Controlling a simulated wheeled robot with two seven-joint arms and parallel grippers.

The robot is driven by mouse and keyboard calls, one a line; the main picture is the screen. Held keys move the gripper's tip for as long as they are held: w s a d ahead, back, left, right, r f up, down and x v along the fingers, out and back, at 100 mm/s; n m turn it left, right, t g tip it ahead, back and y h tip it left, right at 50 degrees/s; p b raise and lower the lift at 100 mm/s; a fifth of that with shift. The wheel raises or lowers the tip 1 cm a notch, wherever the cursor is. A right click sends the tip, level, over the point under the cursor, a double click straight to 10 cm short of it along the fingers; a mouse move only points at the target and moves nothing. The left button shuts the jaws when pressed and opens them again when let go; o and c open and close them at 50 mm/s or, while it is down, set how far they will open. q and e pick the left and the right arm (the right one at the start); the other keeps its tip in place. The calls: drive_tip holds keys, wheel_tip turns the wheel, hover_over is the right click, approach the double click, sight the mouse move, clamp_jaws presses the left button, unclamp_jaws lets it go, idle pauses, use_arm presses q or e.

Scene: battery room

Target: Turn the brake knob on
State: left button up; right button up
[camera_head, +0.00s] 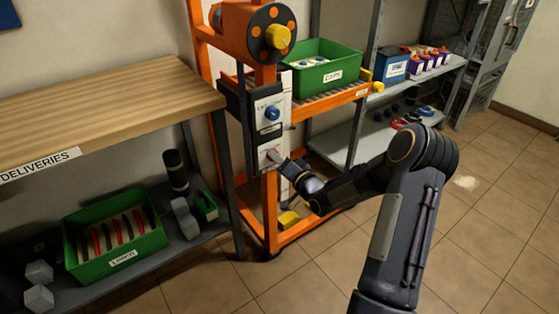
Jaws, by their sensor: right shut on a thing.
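An orange lift frame (220,150) carries a control box (239,110) with two white panels facing right. The upper panel has a blue knob (272,112). On the lower panel (266,147) a small reddish part shows at my right gripper (277,158). My right gripper is shut on the knob of this lower panel, which I take as the brake knob; the fingers hide most of it. The panel lettering is too small to read, and I cannot tell which way the knob points. My left gripper is not in view.
A yellow knob (278,36) sits on a dark wheel above the box. A green crate (327,74) rests on the lift's roller shelf. The wooden table (110,105) stands close at left, with a green bin (112,238) below.

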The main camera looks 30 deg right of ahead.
drive_tip(key=o, duration=1)
drive_tip(key=s, duration=0.5)
drive_tip(key=s+p, duration=0.1)
drive_tip(key=s, duration=0.1)
drive_tip(key=shift+s+d, duration=0.25)
drive_tip(key=shift+s, duration=0.15)
